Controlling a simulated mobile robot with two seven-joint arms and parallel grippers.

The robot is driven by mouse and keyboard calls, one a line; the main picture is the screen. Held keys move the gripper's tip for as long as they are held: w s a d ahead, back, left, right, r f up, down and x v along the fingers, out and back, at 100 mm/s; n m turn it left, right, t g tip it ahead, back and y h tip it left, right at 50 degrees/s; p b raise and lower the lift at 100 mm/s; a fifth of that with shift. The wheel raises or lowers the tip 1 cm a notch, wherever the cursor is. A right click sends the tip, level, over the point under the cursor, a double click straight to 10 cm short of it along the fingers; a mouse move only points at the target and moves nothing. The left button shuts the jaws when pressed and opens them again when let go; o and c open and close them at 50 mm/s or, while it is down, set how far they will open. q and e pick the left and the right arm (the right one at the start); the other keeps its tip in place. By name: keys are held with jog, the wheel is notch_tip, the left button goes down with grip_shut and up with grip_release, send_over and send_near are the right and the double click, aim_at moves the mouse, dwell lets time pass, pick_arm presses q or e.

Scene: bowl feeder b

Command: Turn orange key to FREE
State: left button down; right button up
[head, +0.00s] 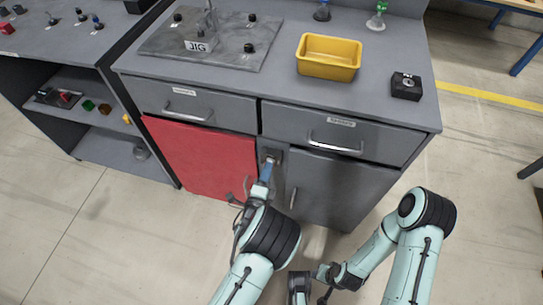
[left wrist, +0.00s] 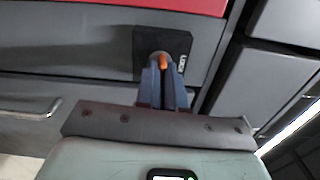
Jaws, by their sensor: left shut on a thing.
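The orange key (left wrist: 162,61) sits on a dark square plate (left wrist: 178,42) on the cabinet front, in the left wrist view. My left gripper (left wrist: 162,72) is shut on the key, with its blue-grey fingers on either side of it. In the head view my left gripper (head: 267,170) reaches the plate (head: 270,156) between the red door and the grey door; the key is hidden there. My right gripper (head: 325,274) is low in the head view, away from the cabinet, its fingers unclear.
The red door (head: 205,158) is left of the plate and the grey door (head: 340,185) right, under two drawers. On the worktop are a yellow bin (head: 328,58), a black box (head: 406,86) and a JIG tray (head: 170,38). A shelf unit (head: 85,90) stands left.

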pick_arm(q)
jog(key=c, duration=1.2)
grip_release()
jog(key=shift+o, duration=0.2)
jog(key=p+v, duration=0.2)
jog(key=v, duration=0.5)
